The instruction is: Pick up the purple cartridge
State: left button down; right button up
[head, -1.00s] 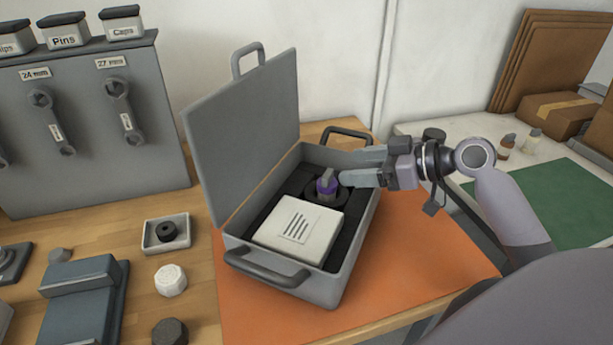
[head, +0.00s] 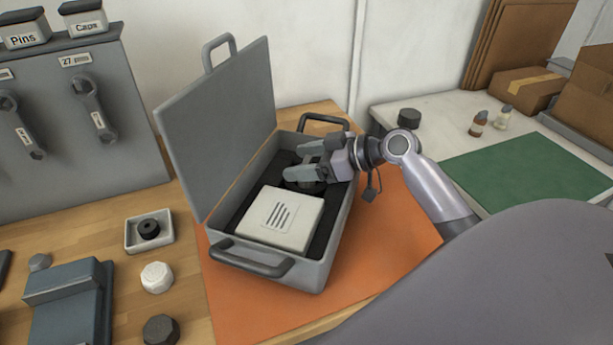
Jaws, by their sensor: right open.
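The purple cartridge sat upright in a dark round holder (head: 303,186) in the open grey case (head: 322,235) a second ago. Now no purple shows, as my right gripper (head: 296,161) covers that spot. The right gripper reaches in from the right, over the back of the case, with its fingers apart around the cartridge's place. I cannot tell whether the fingers touch the cartridge. My left gripper is not in view.
A white box (head: 279,217) with dark stripes fills the front of the case. The raised lid (head: 217,125) stands on the left, and a handle (head: 250,260) juts at the front. The case rests on an orange mat (head: 385,240). A small tray (head: 133,238) stands left.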

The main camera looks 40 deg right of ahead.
jog(key=c, duration=1.1)
jog(key=shift+r, duration=0.1)
